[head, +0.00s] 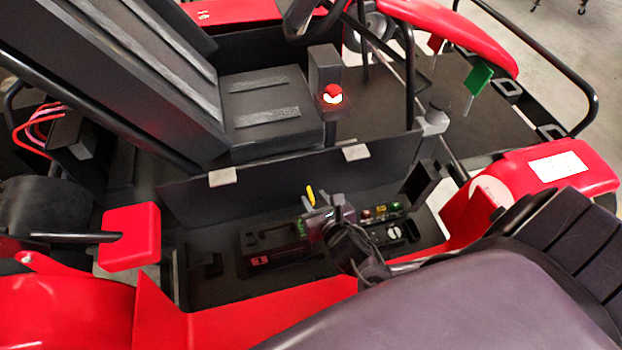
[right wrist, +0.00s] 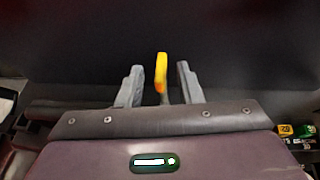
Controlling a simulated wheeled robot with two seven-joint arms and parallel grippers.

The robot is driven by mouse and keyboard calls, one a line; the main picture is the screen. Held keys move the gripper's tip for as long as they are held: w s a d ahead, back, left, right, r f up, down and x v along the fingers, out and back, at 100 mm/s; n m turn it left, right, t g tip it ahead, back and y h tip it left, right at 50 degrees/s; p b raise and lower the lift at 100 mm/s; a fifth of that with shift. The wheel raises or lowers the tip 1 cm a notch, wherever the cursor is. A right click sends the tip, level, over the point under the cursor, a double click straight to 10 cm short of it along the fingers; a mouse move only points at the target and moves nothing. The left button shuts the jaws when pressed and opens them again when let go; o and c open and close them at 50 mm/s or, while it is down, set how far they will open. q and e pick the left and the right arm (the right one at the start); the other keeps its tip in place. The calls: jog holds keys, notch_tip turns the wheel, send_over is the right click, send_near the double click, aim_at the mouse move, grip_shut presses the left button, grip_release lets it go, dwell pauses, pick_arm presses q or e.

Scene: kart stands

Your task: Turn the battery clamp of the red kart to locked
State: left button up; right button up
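The red kart (head: 75,310) fills the head view. A small yellow handle (head: 310,195) stands upright above the black side tray (head: 205,290); it looks like the battery clamp's handle. In the right wrist view the yellow handle (right wrist: 161,72) stands between the two grey fingers of my right gripper (right wrist: 160,85), with a gap on both sides. My right gripper (head: 316,203) is open, its fingers on either side of the handle. The handle's base and part of the battery area are hidden behind my gripper. My left gripper is not in view.
A panel with small coloured lights and a white knob (head: 394,231) lies right of my gripper. The black seat (head: 262,110) and a red button (head: 332,94) are beyond the tray's black wall. A green-handled lever (head: 478,78) stands at the upper right.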

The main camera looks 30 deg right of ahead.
jog(key=shift+b+v, duration=0.3)
jog(key=shift+v, duration=1.15)
jog(key=shift+d, duration=0.1)
